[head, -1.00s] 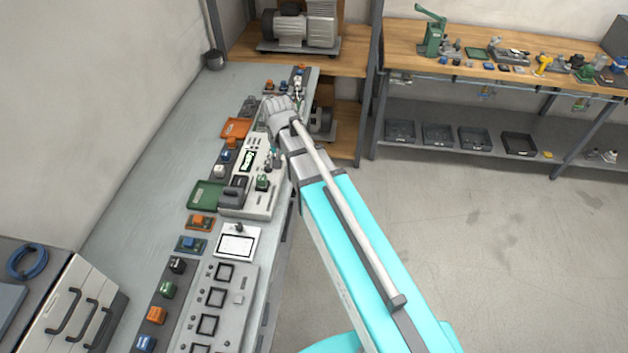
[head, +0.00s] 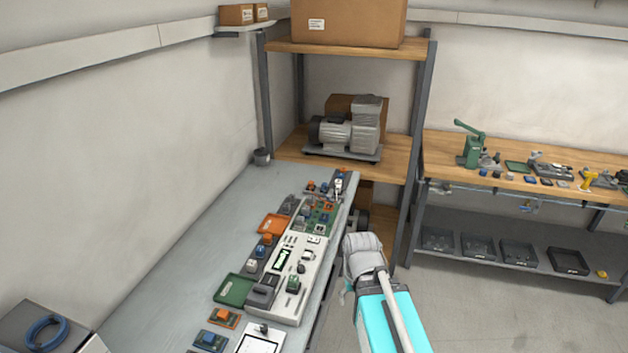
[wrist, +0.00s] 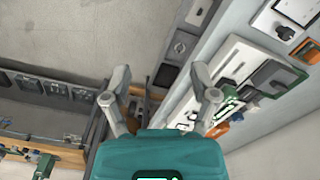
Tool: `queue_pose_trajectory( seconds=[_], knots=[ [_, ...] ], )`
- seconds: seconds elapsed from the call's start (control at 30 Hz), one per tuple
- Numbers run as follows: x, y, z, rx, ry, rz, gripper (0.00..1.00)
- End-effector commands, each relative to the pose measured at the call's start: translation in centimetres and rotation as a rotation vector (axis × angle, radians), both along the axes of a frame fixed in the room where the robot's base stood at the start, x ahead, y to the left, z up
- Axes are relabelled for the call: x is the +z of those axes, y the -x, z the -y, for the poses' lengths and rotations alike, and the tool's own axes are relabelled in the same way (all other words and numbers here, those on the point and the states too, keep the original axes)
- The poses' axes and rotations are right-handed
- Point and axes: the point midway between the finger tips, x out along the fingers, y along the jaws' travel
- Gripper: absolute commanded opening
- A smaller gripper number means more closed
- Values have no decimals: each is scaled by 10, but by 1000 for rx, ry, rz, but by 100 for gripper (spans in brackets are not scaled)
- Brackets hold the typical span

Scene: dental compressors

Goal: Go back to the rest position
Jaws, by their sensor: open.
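My gripper (wrist: 159,98) shows in the wrist view with its two grey fingers spread apart and nothing between them. In the head view my arm comes up from the bottom edge, right of the long grey bench (head: 168,240), and ends beside the bench's right edge. My fingers are too small and hidden to make out there. The white test unit (head: 307,268) with its green display lies on the bench, left of my arm's end. It also shows in the wrist view (wrist: 232,60), right of my fingers, apart from them.
A green tray (head: 234,290) and an orange tray (head: 274,223) lie on the bench. A wooden shelf rack (head: 395,157) with a compressor (head: 345,132) stands behind. A wooden workbench (head: 455,150) with a green press (head: 470,143) is at the right. Floor (head: 465,305) right of my arm is clear.

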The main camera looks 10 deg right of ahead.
Motion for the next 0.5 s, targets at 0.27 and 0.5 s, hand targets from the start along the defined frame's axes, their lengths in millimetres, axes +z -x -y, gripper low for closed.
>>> queue_pose_trajectory(
  seconds=[0.27, 0.5],
  knots=[
    [-25, 0, 0, 0, 0, 0, 76],
    [-24, 0, 0, 0, 0, 0, 76]
  ],
)
